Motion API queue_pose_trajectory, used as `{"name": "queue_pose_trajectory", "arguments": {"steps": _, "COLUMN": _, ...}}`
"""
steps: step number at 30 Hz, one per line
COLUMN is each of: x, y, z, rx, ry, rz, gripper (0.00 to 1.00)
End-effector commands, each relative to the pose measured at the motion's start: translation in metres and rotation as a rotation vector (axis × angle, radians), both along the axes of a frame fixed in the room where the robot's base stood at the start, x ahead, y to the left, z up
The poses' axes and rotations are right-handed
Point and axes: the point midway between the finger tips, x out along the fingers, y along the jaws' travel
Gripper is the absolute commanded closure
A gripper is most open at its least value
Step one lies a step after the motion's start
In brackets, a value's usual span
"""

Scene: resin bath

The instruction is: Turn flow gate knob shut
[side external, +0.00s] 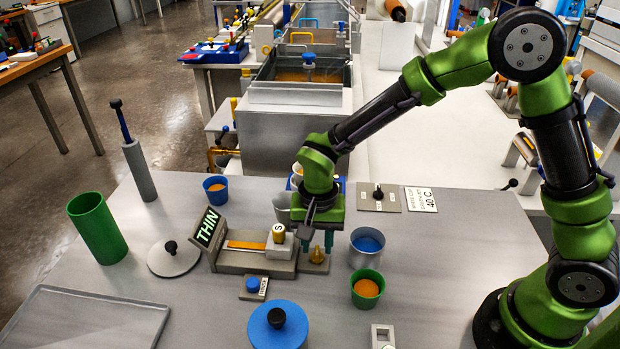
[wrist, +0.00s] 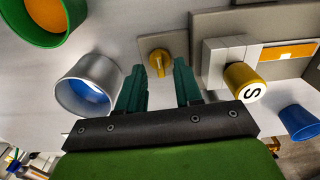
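A small yellow knob (side external: 317,254) with a pointed handle sits on a square grey plate at the right end of the gauge block. In the wrist view the yellow knob (wrist: 159,62) shows on its plate (wrist: 152,42), just beyond and between my fingertips. My gripper (side external: 318,240) points down over the knob. Its two teal fingers (wrist: 158,70) are apart, with nothing held between them. The gauge block (side external: 232,261) carries a sign reading THIN, an orange strip and a yellow cylinder marked S (side external: 279,232). Whether a finger touches the knob cannot be told.
A metal cup with blue liquid (side external: 367,248) and a green cup with orange liquid (side external: 367,289) stand right of the knob. A blue button (side external: 253,285) and a blue lid (side external: 277,327) lie in front.

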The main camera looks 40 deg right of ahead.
Motion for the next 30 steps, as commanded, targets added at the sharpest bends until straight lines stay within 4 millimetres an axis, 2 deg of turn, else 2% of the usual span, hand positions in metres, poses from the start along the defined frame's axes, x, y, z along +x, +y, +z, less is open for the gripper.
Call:
{"name": "queue_pose_trajectory", "arguments": {"steps": 5, "x": 0.000, "y": 0.000, "z": -0.014, "rx": 0.000, "ry": 0.001, "rz": 0.001, "gripper": 0.65}}
{"name": "queue_pose_trajectory", "arguments": {"steps": 14, "x": 0.000, "y": 0.000, "z": -0.016, "rx": 0.000, "ry": 0.000, "rz": 0.001, "gripper": 0.65}}
{"name": "queue_pose_trajectory", "arguments": {"steps": 21, "x": 0.000, "y": 0.000, "z": -0.016, "rx": 0.000, "ry": 0.000, "rz": 0.001, "gripper": 1.00}}
{"name": "queue_pose_trajectory", "arguments": {"steps": 30, "x": 0.000, "y": 0.000, "z": -0.015, "rx": 0.000, "ry": 0.000, "rz": 0.008, "gripper": 1.00}}
